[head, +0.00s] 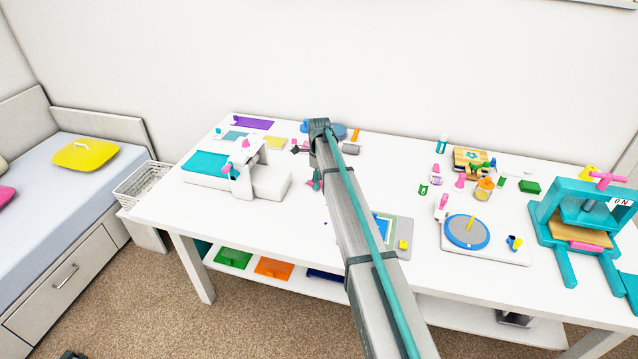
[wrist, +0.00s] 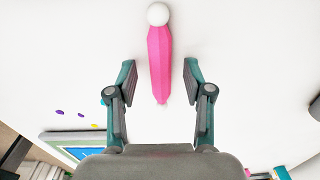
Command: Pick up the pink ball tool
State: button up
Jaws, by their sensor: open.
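The pink ball tool (wrist: 159,48) has a faceted pink handle, a white ball at its far end and a small pale tip at its near end. In the wrist view it lies on the white table, pointing away from me. My gripper (wrist: 160,75) is open, with one finger on each side of the handle's lower part. White table shows between each finger and the handle, so they look apart. In the head view my arm hides the tool, and only a bit of my gripper (head: 315,181) shows beside the arm.
A framed board (wrist: 55,138) lies at the lower left of the wrist view, with small purple pieces beside it. In the head view a white machine (head: 268,183) stands left of my arm. A round blue turntable (head: 467,232) and a teal press (head: 552,215) stand to the right.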

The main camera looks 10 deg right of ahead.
jog(key=shift+f, duration=0.1)
jog(key=shift+c, duration=0.3)
grip_shut()
